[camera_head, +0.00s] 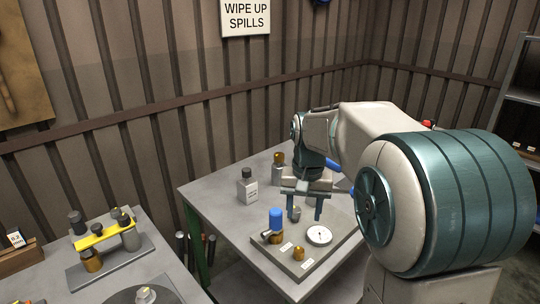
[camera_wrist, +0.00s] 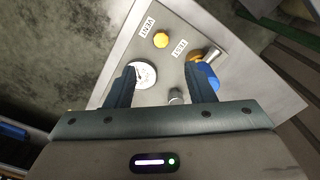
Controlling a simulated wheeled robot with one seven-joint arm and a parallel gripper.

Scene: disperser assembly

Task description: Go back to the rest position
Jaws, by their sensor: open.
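My gripper (camera_head: 304,205) is open and empty, pointing down above the grey panel board (camera_head: 338,244) on the table. In the wrist view its two blue-grey fingers (camera_wrist: 161,90) are spread apart. A small metal fitting (camera_head: 295,213) stands below, between the fingers as seen from the wrist (camera_wrist: 176,97). A round white gauge (camera_head: 319,235) lies on the board to the right in the head view. A brass valve with a blue cap (camera_head: 276,222) stands to the left. A small brass knob (camera_head: 298,253) sits near the front, by printed labels.
A grey bottle (camera_head: 247,188) and a brass-topped bottle (camera_head: 279,170) stand at the back of the table (camera_head: 223,198). A second bench at left holds a yellow-barred fixture (camera_head: 103,236). Bare tabletop lies left of the board. A shelf (camera_head: 520,98) stands at far right.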

